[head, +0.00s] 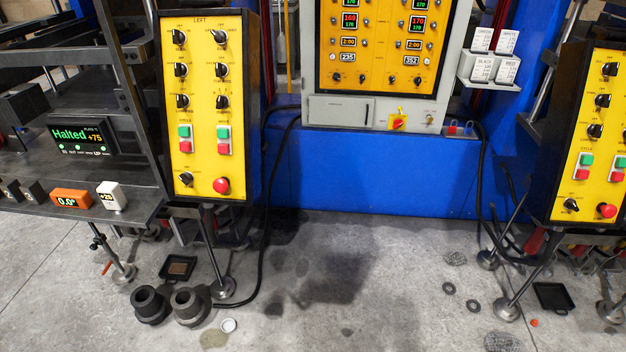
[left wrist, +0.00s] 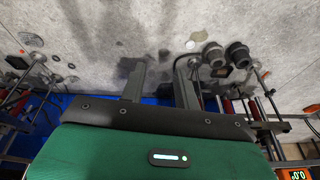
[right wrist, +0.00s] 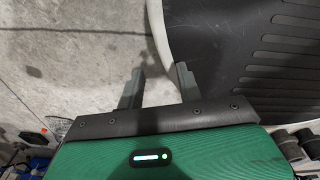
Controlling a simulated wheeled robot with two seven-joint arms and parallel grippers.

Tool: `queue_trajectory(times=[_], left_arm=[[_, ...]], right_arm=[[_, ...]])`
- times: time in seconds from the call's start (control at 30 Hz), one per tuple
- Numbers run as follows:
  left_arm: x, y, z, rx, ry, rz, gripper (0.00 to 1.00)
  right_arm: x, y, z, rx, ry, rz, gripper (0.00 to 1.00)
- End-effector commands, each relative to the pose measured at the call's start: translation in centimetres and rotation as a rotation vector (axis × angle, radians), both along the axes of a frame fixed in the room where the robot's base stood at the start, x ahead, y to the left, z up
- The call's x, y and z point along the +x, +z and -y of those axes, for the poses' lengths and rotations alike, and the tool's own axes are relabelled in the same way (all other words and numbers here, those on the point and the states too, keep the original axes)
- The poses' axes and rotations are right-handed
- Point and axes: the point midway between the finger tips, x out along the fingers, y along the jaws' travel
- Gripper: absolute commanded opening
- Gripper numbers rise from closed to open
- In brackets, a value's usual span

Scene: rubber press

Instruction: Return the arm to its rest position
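My left gripper (left wrist: 160,85) shows in the left wrist view with its two grey fingers apart and nothing between them. Bare concrete floor lies beyond its fingertips. My right gripper (right wrist: 158,82) shows in the right wrist view, also with fingers apart and empty. It hangs over the floor, beside a dark ribbed surface with a pale rim. Neither gripper nor arm shows in the head view.
A left yellow control panel (head: 201,105) and a right one (head: 597,135) stand on posts. A grey cabinet (head: 330,110) stands between them, before a blue base (head: 370,170). Dark cylindrical parts (head: 150,304) and a tray (head: 178,268) lie on the floor. The middle floor is clear.

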Motion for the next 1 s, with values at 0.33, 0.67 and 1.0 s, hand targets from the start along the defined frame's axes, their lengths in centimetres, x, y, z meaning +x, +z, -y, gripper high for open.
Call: queue_trajectory(times=[0.33, 0.67, 1.0], left_arm=[[2.3, -9.9, 0.4, 0.002, -0.001, -0.037, 0.32], [1.4, -24.5, 0.4, 0.006, -0.009, -0.089, 0.32], [-5.0, -38.3, -0.5, 0.012, -0.021, -0.145, 0.32]], right_arm=[[-0.9, 0.1, -0.4, 0.004, -0.002, -0.009, 0.36], [-1.3, 0.4, -1.6, 0.017, -0.004, -0.012, 0.36], [-1.6, 0.5, -0.6, 0.007, 0.0, -0.009, 0.36]])
